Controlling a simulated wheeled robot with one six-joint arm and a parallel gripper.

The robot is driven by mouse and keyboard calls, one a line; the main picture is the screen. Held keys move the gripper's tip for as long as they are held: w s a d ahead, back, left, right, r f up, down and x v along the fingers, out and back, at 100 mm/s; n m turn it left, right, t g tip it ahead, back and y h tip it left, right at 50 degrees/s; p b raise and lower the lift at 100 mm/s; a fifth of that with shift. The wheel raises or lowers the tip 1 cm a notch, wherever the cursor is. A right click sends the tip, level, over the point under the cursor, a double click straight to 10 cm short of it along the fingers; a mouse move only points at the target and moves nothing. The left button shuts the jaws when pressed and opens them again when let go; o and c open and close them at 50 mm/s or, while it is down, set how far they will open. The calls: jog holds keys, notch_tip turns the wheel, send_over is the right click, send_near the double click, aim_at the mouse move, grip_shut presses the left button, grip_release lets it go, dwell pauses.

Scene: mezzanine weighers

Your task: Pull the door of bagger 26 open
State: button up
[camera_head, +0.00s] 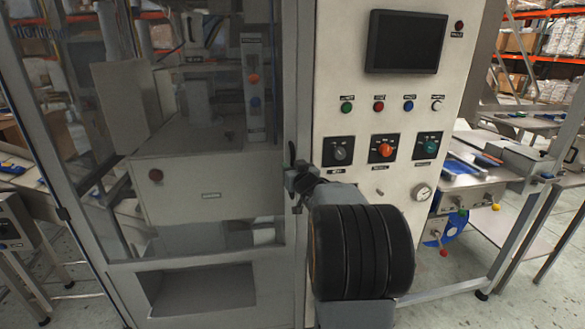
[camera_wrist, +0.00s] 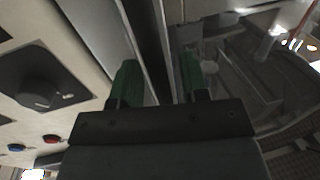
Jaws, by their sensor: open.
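The bagger's door (camera_head: 205,258) is a grey-framed glazed panel at the left in the head view, and it looks closed. A small dark handle (camera_head: 292,153) stands at its right edge, beside the control panel. My gripper (camera_head: 296,180) is at this edge, just below the visible part of the handle; my own wrist hides part of the area. In the wrist view my gripper (camera_wrist: 158,80) is open, its two green-tipped fingers on either side of a grey and dark upright strip (camera_wrist: 150,45). I cannot tell whether they touch it. No number 26 is legible.
The pale control panel (camera_head: 340,112) with a dark screen (camera_head: 405,42), knobs and buttons stands right of the door. A knob (camera_wrist: 48,88) is close left in the wrist view. A steel table (camera_head: 470,188) stands at the right. Some grey floor (camera_head: 455,312) shows at the lower right.

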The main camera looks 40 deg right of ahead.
jog(key=shift+w, duration=0.1)
jog(key=shift+c, duration=0.2)
grip_shut()
dwell(0.4)
